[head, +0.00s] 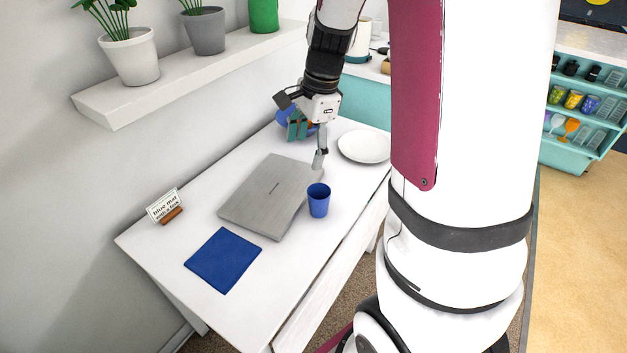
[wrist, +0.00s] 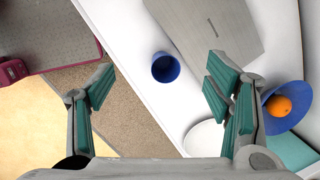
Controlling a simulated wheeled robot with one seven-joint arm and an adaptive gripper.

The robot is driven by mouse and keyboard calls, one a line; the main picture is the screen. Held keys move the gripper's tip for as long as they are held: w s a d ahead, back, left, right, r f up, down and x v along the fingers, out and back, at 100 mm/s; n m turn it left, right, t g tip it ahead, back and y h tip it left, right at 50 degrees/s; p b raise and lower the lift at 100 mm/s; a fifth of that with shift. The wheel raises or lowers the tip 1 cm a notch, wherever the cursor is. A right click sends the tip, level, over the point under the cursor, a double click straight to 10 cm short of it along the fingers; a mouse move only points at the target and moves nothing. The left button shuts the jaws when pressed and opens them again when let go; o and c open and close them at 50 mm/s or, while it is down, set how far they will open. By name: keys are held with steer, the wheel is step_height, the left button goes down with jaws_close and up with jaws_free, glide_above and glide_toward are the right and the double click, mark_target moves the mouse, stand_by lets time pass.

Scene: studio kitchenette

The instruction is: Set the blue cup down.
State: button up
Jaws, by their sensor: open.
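The blue cup (head: 318,200) stands upright on the white table, close to the front edge and beside the laptop. My gripper (head: 309,143) is open and empty, above the table and farther back than the cup. In the wrist view the cup (wrist: 165,67) shows between the spread fingers, apart from both, with its open top towards the camera. A flat blue mat (head: 223,260) lies at the near end of the table with nothing on it.
A closed grey laptop (head: 270,195) lies between cup and wall. A white plate (head: 364,147) and a blue bowl (wrist: 272,122) holding an orange (wrist: 279,106) are at the far end. A small sign (head: 163,205) stands by the wall. A shelf (head: 190,75) with potted plants hangs above.

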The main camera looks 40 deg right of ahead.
steer(key=s+a+r+n+t, duration=0.1)
steer(key=s+a+r+n, duration=0.7)
steer(key=a+r+n, duration=0.1)
steer(key=s+a+r+n, duration=0.1)
steer(key=s+a+n, duration=0.1)
steer(key=s+n, duration=0.3)
steer(key=s+a+r+n+t+h, duration=0.1)
steer(key=s+a+n, duration=0.2)
steer(key=s+n, duration=0.2)
steer(key=shift+s+r+n+t, duration=0.3)
steer(key=shift+s+r+n, duration=0.1)
steer(key=shift+s, duration=0.75)
steer(key=shift+r, duration=0.3)
